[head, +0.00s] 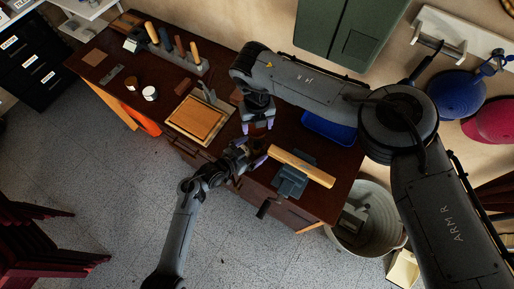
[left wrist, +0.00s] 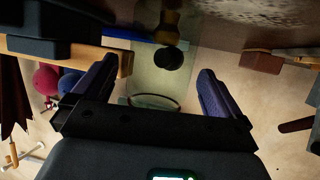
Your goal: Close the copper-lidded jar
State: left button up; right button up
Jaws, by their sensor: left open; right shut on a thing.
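I cannot clearly make out the copper-lidded jar. A small brown-topped container (head: 132,84) and a white one (head: 151,93) stand on the left part of the workbench; I cannot tell whether either has a copper lid. My left gripper (head: 254,158) is open over the bench's front edge, below my right gripper (head: 258,124) in the head view. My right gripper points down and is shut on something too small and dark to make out. In the left wrist view, a pale greenish shape (left wrist: 148,82) with a dark round spot appears between my open left fingers (left wrist: 151,92); I cannot identify it.
A wooden board (head: 197,119) lies on the workbench left of my grippers. A vise (head: 290,181) with a light wooden bar (head: 302,166) sits to the right. A blue bin (head: 329,130) is behind it. A tool block (head: 178,62) and green cabinet (head: 350,32) are farther back.

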pick_arm(q)
jog(key=shift+c, duration=0.3)
jog(key=c, duration=1.4)
pick_arm(e)
jog(key=shift+f, duration=2.5)
jog(key=shift+f, duration=0.9)
jog(key=shift+f, duration=0.55)
